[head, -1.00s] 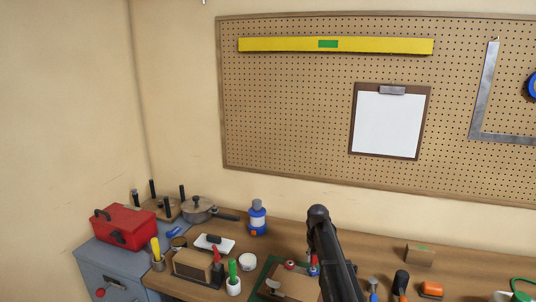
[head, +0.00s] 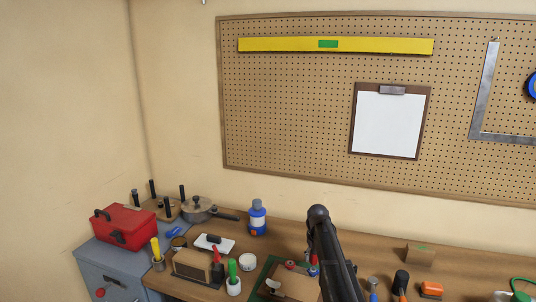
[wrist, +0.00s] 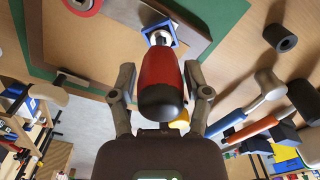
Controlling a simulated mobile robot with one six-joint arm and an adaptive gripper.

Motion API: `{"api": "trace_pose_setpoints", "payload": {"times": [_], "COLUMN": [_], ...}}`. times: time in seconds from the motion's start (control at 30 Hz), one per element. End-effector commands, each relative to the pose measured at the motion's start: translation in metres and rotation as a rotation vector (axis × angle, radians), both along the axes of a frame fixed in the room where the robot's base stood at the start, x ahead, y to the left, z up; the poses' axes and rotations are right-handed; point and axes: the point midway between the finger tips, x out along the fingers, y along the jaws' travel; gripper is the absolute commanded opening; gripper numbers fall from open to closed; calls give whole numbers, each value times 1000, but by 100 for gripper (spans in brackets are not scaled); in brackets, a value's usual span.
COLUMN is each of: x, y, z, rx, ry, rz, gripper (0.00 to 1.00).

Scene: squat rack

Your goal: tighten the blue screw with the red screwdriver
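The red screwdriver (wrist: 160,72), with a black end to its handle, stands between the two fingers of my gripper (wrist: 161,88) in the wrist view. The fingers are closed in on both sides of the handle. Its far end points at a blue square piece (wrist: 152,32) with a silvery centre, where the blue screw is. The handle hides most of the shaft, so I cannot tell whether the tip sits in the screw. In the head view the blue piece (head: 313,271) shows only as a small patch beside my arm, which hides my gripper.
A red round piece (head: 290,265) sits left of the blue one, above a green mat (head: 262,272). Several handled tools, one orange (wrist: 250,130), lie to the right.

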Motion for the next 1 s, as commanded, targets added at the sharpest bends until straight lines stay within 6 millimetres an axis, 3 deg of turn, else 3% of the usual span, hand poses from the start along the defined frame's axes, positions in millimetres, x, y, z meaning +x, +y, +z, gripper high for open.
{"api": "trace_pose_setpoints", "payload": {"times": [0.47,1.0], "x": [0,0], "y": [0,0], "z": [2,37], "rx": [0,0], "ry": [0,0], "rz": [0,0], "gripper": [85,85]}}
